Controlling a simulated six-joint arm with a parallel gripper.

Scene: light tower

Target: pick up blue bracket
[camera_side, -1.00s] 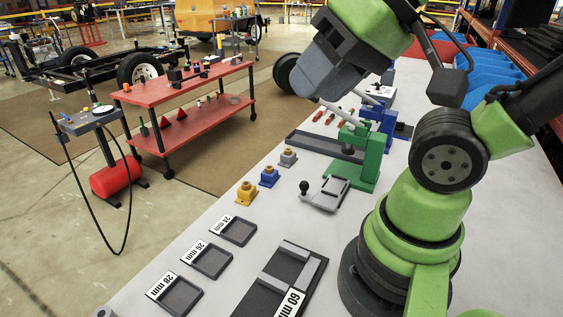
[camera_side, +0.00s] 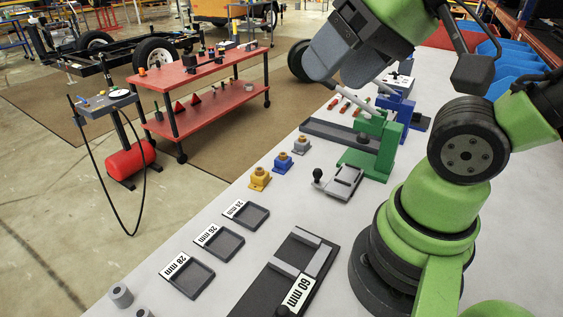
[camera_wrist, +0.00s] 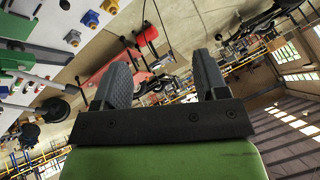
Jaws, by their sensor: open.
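The blue bracket (camera_side: 282,163) stands on the grey table between the yellow bracket (camera_side: 259,179) and the grey bracket (camera_side: 302,144). It has a brass-coloured top.
Marked trays (camera_side: 190,275) lie in front of the brackets, beside a 60 mm fixture (camera_side: 290,270). A green press (camera_side: 375,140) and a grey clamp (camera_side: 340,182) stand to the right. A red cart (camera_side: 205,70) stands on the floor beyond the table.

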